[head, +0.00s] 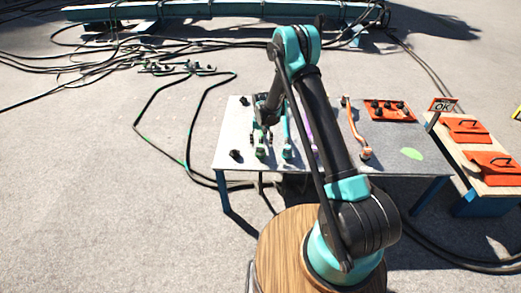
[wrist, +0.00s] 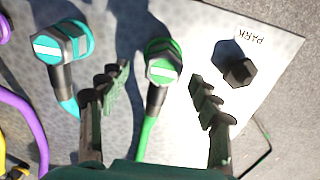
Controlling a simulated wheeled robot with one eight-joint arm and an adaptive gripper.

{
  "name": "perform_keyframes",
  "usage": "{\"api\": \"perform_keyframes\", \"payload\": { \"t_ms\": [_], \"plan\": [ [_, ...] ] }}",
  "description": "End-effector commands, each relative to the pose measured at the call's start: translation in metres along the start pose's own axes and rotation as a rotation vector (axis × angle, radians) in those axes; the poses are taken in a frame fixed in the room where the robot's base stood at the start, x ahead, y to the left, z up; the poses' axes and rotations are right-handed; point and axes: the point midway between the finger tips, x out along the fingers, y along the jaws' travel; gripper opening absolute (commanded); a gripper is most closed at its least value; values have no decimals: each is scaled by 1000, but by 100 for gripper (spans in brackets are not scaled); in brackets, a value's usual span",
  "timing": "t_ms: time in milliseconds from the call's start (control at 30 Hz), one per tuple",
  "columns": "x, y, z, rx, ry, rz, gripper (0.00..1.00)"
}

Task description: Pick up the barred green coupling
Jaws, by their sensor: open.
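The green coupling (wrist: 161,65) has a white bar on its top and a dark body, with a green cable running toward the bottom of the wrist view. It lies on the light table top and also shows in the head view (head: 260,152). My gripper (wrist: 159,84) is open, its dark ridged fingers on either side of the green coupling with a gap to each. In the head view my gripper (head: 266,122) hangs over the table's left part. Whether the fingers are level with the coupling is unclear.
A teal coupling (wrist: 62,45), also white-barred, lies left of my left finger, with a purple cable (wrist: 25,115) beyond. A black hexagonal knob (wrist: 240,72) by the word PARK stands close right of my right finger. An orange panel (head: 388,109) sits at the table's back right.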

Motion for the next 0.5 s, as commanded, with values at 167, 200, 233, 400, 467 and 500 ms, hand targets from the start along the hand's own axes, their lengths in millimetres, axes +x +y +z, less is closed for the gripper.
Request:
{"api": "perform_keyframes", "payload": {
  "t_ms": [167, 200, 233, 400, 467, 500],
  "plan": [
    [26, -4, -1, 0, 0, 0, 64],
    [31, -4, -1, 0, 0, 0, 64],
    [34, -4, -1, 0, 0, 0, 64],
    [41, -4, -1, 0, 0, 0, 64],
    [41, -4, -1, 0, 0, 0, 64],
    [41, -4, -1, 0, 0, 0, 64]
  ]
}}
